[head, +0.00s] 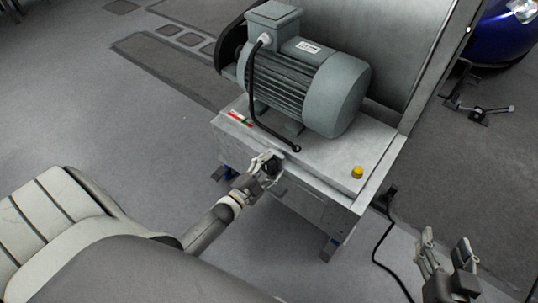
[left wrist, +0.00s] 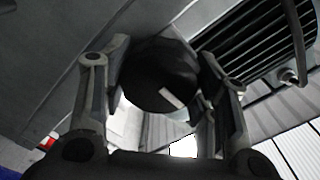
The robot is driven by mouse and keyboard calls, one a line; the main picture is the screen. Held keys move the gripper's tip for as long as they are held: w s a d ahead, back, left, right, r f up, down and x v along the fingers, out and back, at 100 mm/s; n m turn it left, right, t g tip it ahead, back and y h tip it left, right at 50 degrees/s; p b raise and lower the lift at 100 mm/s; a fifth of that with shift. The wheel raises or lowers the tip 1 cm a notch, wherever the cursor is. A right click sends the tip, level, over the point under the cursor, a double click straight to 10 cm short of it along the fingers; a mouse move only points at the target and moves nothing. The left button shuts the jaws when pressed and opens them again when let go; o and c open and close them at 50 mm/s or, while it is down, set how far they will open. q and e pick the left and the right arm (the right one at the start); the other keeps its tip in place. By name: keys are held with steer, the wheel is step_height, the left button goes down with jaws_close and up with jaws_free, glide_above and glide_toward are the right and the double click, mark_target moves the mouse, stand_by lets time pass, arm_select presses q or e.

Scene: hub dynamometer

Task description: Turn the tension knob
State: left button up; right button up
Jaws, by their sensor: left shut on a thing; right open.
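The tension knob (left wrist: 160,77) is a black round knob with a pale mark on its face. It fills the middle of the left wrist view. In the head view the knob (head: 271,168) sits at the front edge of the grey machine housing, partly hidden by my left gripper. My left gripper (head: 265,165) is shut on it, with a finger on each side in the left wrist view (left wrist: 165,85). My right gripper (head: 446,246) is open and empty at the lower right of the head view, away from the housing.
A grey-green motor (head: 310,85) with a black cable stands on the housing (head: 325,165). A yellow button (head: 357,172) is on the housing's right side. A black cable (head: 385,240) runs along the floor near my right gripper. A blue car (head: 505,35) is at the top right.

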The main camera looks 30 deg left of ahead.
arm_select(q)
steer(key=shift+f, duration=0.1)
stand_by(0.3)
steer(key=o, duration=1)
steer(key=s, duration=0.8)
steer(key=s+a, duration=0.1)
steer(key=s, duration=0.3)
steer(key=shift+d, duration=0.1)
